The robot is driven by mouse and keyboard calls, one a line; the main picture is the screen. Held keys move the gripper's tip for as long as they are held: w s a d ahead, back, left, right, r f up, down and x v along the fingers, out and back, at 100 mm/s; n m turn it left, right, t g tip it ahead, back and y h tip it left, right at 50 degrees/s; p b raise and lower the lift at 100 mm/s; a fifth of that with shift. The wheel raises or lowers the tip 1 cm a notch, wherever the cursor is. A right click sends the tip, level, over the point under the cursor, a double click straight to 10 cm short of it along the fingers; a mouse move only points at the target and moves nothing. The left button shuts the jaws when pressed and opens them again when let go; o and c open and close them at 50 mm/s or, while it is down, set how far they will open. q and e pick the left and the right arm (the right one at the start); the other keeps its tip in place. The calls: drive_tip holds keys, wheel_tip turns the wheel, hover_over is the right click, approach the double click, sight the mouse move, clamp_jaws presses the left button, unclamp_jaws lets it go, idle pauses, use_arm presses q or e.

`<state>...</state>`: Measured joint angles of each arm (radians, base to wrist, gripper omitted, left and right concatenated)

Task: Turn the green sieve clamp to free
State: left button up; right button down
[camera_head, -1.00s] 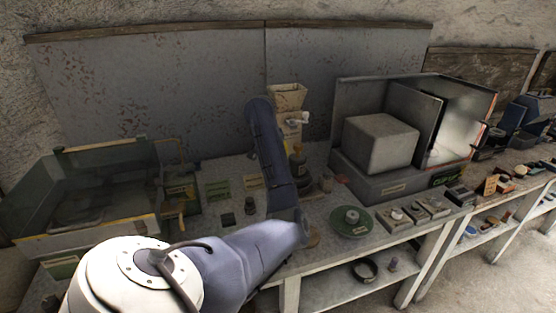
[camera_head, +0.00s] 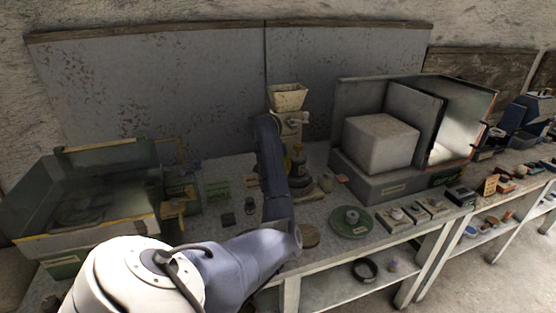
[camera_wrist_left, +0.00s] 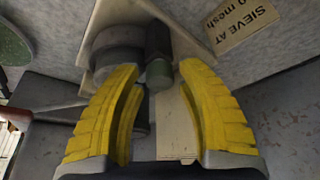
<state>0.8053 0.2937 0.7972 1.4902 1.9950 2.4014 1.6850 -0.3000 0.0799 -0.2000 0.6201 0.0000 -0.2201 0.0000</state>
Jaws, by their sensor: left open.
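In the left wrist view, the two yellow fingers of my left gripper (camera_wrist_left: 160,112) are spread open with nothing held between them. A short grey-green cylinder, which looks like the sieve clamp (camera_wrist_left: 159,72), lies just beyond and between the fingertips. It stands beside a larger grey round part (camera_wrist_left: 117,58) on a pale bracket. Whether a finger touches the clamp I cannot tell. In the head view, the pale hopper machine (camera_head: 287,97) stands behind my left forearm. The forearm hides most of the gripper and the clamp there. My right gripper is not in view.
In the head view, a green round plate (camera_head: 350,221) and small trays lie right of my arm. A large grey block (camera_head: 381,142) sits in an open cabinet; a green trough machine (camera_head: 62,262) stands left.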

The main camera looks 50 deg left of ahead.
use_arm(q)
clamp_jaws()
idle(0.3)
drive_tip(key=shift+r, duration=0.1)
idle(0.4)
drive_tip(key=m, duration=0.2)
drive_tip(key=m+h, duration=0.1)
drive_tip(key=m, duration=0.1)
drive_tip(key=shift+t+h, duration=0.3)
drive_tip(key=m+h, duration=0.1)
drive_tip(key=m, duration=0.1)
drive_tip(key=m+h, duration=0.1)
drive_tip(key=m, duration=0.2)
drive_tip(key=shift+w, duration=0.1)
drive_tip(key=m+h, duration=0.1)
drive_tip(key=m, duration=0.1)
drive_tip(key=m+g, duration=0.1)
drive_tip(key=m, duration=0.2)
drive_tip(key=shift+m+g+h, duration=0.3)
drive_tip(key=shift+h, duration=0.1)
drive_tip(key=shift+d+m+g+h, duration=0.1)
drive_tip(key=shift+m+g+h, duration=0.3)
drive_tip(key=shift+m, duration=1.2)
